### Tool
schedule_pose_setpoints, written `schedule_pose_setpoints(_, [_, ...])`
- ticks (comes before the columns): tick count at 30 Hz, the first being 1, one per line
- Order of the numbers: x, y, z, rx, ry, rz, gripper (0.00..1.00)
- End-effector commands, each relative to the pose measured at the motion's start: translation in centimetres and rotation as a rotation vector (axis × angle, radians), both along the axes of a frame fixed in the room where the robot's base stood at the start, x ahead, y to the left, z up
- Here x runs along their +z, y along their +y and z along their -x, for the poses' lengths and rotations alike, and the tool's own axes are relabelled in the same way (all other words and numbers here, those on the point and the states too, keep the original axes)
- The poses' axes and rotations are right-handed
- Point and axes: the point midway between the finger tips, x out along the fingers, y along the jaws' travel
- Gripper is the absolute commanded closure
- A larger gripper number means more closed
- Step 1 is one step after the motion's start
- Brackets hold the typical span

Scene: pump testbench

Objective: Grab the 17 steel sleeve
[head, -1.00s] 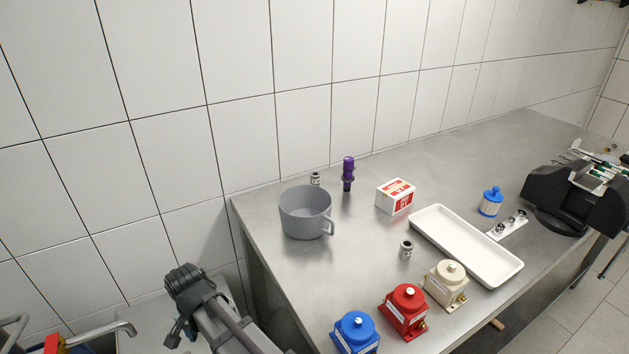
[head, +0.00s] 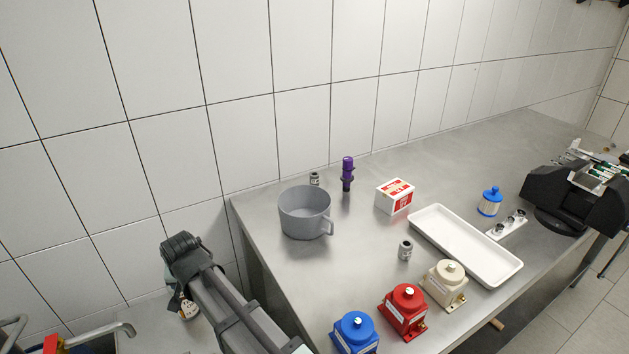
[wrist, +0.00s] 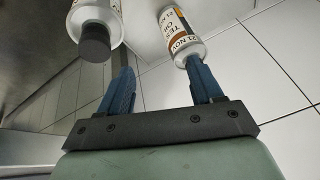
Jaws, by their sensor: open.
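Two small grey steel sleeves stand upright on the bench in the head view. One sleeve (head: 405,250) is in the open, left of the white tray. The other sleeve (head: 314,178) is at the back, behind the grey mug. Both carry small marks too small to read, so I cannot tell which is 17. My gripper (wrist: 160,75) is open in the wrist view, its two blue fingers apart with nothing between them. It is away from both sleeves, with my arm left of the bench in the head view. The fingertips are not clear in the head view.
Two labelled white bottles, one left (wrist: 95,25) and one right (wrist: 182,38), lie close beyond my fingertips. On the bench are a grey mug (head: 304,212), purple tool (head: 348,173), red-white box (head: 395,196), white tray (head: 488,262) and blue, red (head: 405,311) and cream pumps.

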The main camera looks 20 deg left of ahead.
Motion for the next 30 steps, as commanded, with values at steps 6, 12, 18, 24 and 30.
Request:
schedule_pose_setpoints(6, [4.4,-0.1,-8.0,-0.02,-0.148,-0.106,0.35])
schedule_pose_setpoints(12, [7.6,-2.1,-15.2,-0.113,-0.221,-0.185,0.35])
schedule_pose_setpoints(18, [11.1,-5.0,-22.2,-0.201,-0.301,-0.257,0.35])
schedule_pose_setpoints(24, [13.7,-7.7,-27.0,-0.264,-0.364,-0.308,0.35])
schedule_pose_setpoints(30, [16.2,-10.4,-31.1,-0.315,-0.421,-0.349,0.35])
